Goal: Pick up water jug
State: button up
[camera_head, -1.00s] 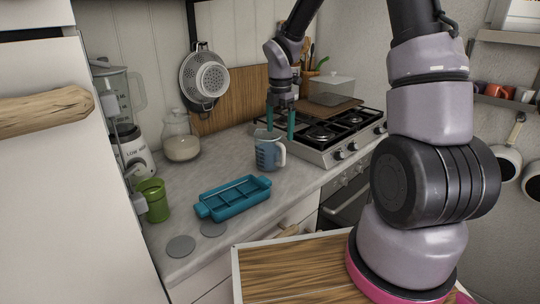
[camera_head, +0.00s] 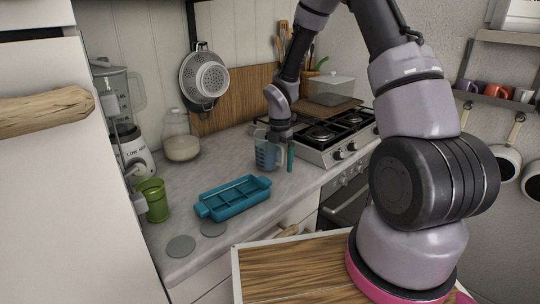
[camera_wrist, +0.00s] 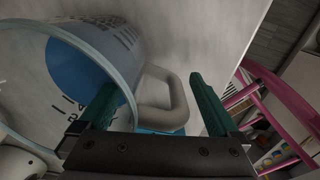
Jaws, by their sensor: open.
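The water jug (camera_head: 267,155) is a clear measuring jug with blue inside and a pale grey handle. It stands upright on the counter, left of the stove. My gripper (camera_head: 280,158) is lowered over it, fingers pointing down. In the wrist view the jug (camera_wrist: 95,55) fills the left side, and its handle (camera_wrist: 172,92) lies between the two green fingers of my gripper (camera_wrist: 155,100). The left finger overlaps the jug's rim in that view; I cannot tell whether it touches. The right finger is apart from the handle. The gripper is open.
A blue tray (camera_head: 233,198) and a green cup (camera_head: 155,200) stand on the counter (camera_head: 205,160) left of the jug. A glass jar (camera_head: 181,140) and a blender (camera_head: 125,130) are near the wall. The stove (camera_head: 335,138) is close on the right.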

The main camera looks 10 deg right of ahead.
jog(key=shift+f, duration=0.3)
grip_shut()
jog(key=shift+r, duration=0.1)
